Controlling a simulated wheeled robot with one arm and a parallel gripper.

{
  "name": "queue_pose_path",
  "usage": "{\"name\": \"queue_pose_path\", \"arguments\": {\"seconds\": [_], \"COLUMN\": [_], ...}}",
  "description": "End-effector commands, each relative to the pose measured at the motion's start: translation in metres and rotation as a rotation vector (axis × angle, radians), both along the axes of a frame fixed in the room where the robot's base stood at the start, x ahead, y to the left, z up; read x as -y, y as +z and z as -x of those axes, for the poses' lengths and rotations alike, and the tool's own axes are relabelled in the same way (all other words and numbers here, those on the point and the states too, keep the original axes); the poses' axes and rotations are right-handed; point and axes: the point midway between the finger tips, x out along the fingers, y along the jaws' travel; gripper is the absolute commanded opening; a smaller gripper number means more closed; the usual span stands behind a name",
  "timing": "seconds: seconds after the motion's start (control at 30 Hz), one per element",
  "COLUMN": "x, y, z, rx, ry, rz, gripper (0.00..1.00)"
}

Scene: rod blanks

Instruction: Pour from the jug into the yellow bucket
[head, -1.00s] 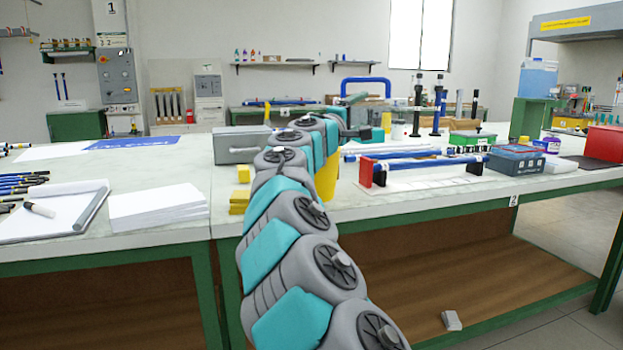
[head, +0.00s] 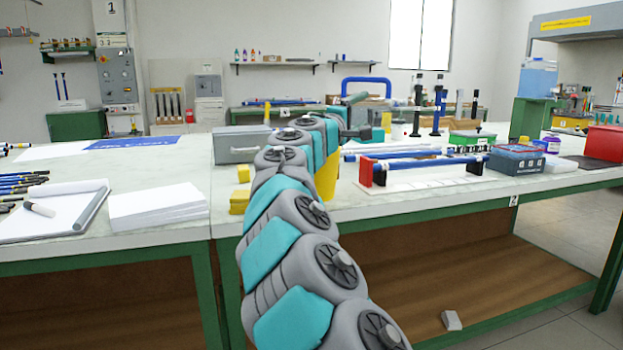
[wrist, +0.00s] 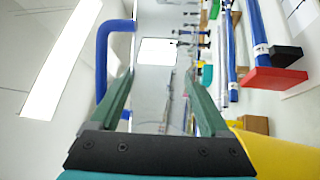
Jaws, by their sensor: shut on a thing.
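The yellow bucket (head: 326,181) stands at the front edge of the bench, partly hidden behind my arm. Its yellow side shows at the lower right of the wrist view (wrist: 284,152). My gripper (head: 356,116) is beyond and a little above the bucket. In the wrist view its green fingers (wrist: 158,95) are apart with a pale grey thing between them, which I take to be the jug (wrist: 150,92). The jug's outline is hard to make out, and its contents are not visible. In the head view my arm and gripper mostly hide it. I see no stream of liquid.
A grey box (head: 240,145) and yellow blocks (head: 240,200) are left of my arm. A blue rod on a red-ended stand (head: 425,166) lies to the right. A blue arch (head: 366,82) rises behind the gripper.

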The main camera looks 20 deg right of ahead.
Motion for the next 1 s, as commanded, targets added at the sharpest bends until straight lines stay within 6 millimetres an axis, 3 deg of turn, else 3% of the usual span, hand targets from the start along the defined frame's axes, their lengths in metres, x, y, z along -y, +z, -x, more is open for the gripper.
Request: {"name": "queue_pose_path", "arguments": {"seconds": [0.2,0.47,0.77,1.0], "x": [0.004,0.007,0.008,0.011], "y": [-0.019,-0.016,-0.036,-0.034], "z": [0.001,0.004,0.004,0.006], "rx": [0.093,0.113,0.214,0.230], "ry": [0.006,0.001,0.005,0.000], "rz": [-0.178,-0.211,-0.402,-0.433], "gripper": [0.04,0.04,0.04,0.04]}}
